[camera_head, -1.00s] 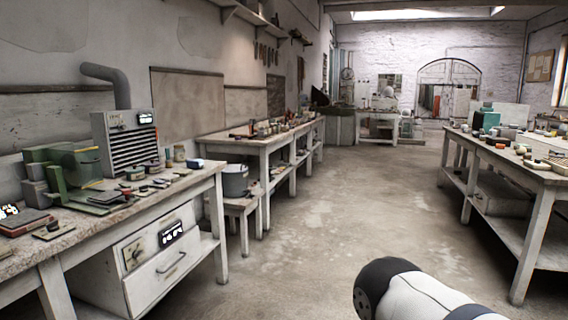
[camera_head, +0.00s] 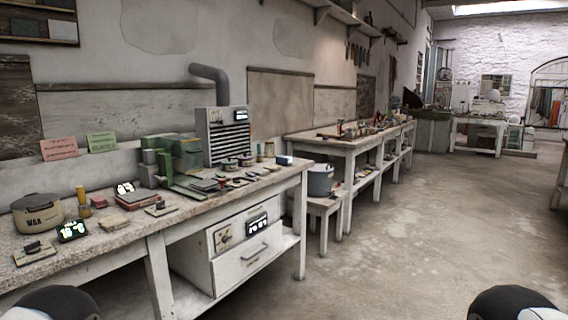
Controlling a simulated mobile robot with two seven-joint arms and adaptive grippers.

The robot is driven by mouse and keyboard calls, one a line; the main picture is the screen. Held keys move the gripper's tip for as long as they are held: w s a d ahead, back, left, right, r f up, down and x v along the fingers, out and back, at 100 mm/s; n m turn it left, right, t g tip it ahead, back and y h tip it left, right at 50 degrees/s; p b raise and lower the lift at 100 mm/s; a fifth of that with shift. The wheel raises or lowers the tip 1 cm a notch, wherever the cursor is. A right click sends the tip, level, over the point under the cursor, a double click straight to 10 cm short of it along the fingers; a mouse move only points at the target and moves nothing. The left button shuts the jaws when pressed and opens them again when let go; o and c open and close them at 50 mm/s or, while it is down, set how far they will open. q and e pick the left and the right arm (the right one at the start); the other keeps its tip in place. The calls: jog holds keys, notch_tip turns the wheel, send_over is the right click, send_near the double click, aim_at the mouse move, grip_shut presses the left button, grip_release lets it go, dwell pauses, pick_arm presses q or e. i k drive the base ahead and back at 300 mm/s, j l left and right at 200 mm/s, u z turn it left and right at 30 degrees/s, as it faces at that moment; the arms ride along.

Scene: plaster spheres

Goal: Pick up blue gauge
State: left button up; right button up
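A small dark-blue block (camera_head: 284,160) sits near the right end of the near workbench's top (camera_head: 230,188) in the head view. It may be the blue gauge, but it is too small to be sure. Two small boxes with lit digits also stand on this bench: a dark one (camera_head: 72,231) at the left and a pale-faced one (camera_head: 125,188) on a reddish stack. Only dark rounded parts of my arms show at the bottom left and bottom right corners. Neither gripper is in view.
A WAX pot (camera_head: 38,217), a green machine (camera_head: 178,155) and a grey vented unit with a pipe (camera_head: 222,136) crowd the bench. A bucket (camera_head: 320,180) stands on a stool beyond. The floor (camera_head: 400,240) to the right is clear.

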aim_at(285, 161)
jog(key=i+l+u, duration=0.35)
jog(key=i+l, duration=1)
